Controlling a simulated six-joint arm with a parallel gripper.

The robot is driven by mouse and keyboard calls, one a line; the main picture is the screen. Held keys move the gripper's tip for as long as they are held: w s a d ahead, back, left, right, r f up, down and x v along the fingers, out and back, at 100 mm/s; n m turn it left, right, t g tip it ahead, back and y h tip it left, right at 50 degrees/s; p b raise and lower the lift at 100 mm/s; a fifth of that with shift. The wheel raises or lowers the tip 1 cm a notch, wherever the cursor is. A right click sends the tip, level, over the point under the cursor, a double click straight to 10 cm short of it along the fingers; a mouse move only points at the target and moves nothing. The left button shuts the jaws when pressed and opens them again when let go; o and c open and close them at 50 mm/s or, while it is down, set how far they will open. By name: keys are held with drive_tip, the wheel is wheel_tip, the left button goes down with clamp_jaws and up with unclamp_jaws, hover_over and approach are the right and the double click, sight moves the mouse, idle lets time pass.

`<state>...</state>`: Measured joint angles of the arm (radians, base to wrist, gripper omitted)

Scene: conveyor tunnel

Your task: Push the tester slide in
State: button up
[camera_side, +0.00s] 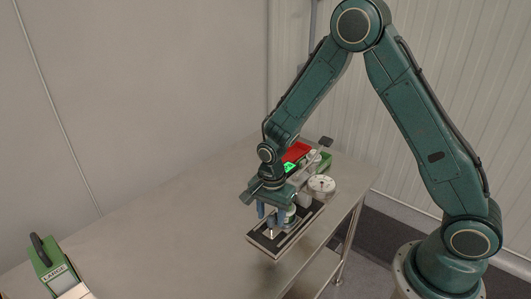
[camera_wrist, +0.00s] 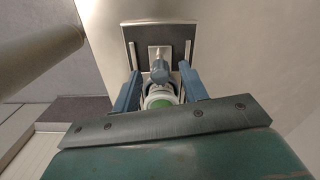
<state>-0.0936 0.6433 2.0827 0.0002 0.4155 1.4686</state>
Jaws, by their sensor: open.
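The tester has a dark base plate (camera_side: 262,243) with pale rails, near the table's front edge in the side view. The plate also shows at the top of the wrist view (camera_wrist: 136,37). A pale slide piece (camera_wrist: 154,49) sits between the rails, and a small upright post (camera_side: 271,232) stands on the plate. My gripper (camera_side: 267,214) is over the tester, pointing down and open. In the wrist view its blue fingers (camera_wrist: 160,84) stand on either side of a blue-grey cylinder (camera_wrist: 160,72) and a round white-and-green part (camera_wrist: 159,102). Contact cannot be told.
Behind my gripper are a red tray (camera_side: 296,151), a green tray (camera_side: 325,163), a lit green display (camera_side: 290,168) and a round pale dish (camera_side: 321,185). A green block with a black handle (camera_side: 49,263), labelled LARGE, stands lower left.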

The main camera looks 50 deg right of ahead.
drive_tip(key=shift+c, duration=0.2)
clamp_jaws()
drive_tip(key=shift+d, duration=2.3)
drive_tip(key=shift+o, duration=0.2)
unclamp_jaws()
drive_tip(key=shift+r, duration=0.15)
wheel_tip(320, 180, up, 14)
drive_tip(key=shift+f, duration=0.25)
